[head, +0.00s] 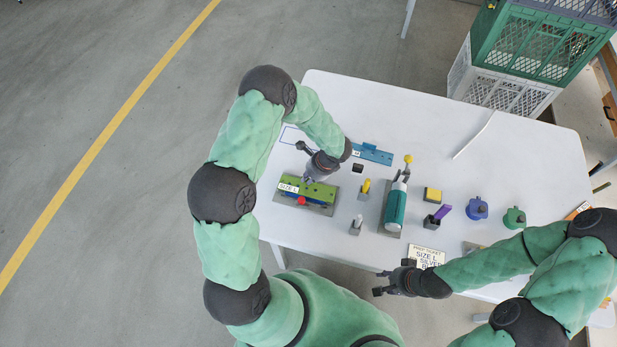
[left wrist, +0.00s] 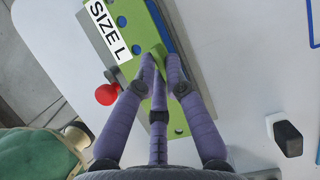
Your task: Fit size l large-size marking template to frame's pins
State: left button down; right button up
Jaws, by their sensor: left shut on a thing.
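The green marking template labelled SIZE L (head: 320,191) lies over the grey frame (head: 318,209) at the left of the table. In the left wrist view, the template (left wrist: 128,66) shows holes with blue in them, and a blue strip shows along its far edge. My left gripper (left wrist: 159,62) is shut on a raised green tab of the template; it is above it in the head view (head: 309,178). A red knob (head: 301,201) sits at the frame's front side. Whether the pins pass through the template cannot be told. My right gripper (head: 380,283) is open and empty at the front edge.
A blue template marked M (head: 372,153) lies behind. A teal press (head: 396,207), a yellow-topped tool (head: 365,188), a yellow block (head: 433,195) and blue (head: 477,208) and green (head: 514,218) pots stand to the right. A ticket reading SIZE L (head: 427,257) lies in front.

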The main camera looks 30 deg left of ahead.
pick_arm(q)
jog(key=shift+f+b, duration=0.7)
jog(key=shift+f, duration=0.15)
jog(key=c, duration=1.2)
grip_release()
jog(key=shift+r, duration=0.1)
jog(key=shift+r+p, duration=1.65)
jog(key=shift+r, duration=0.8)
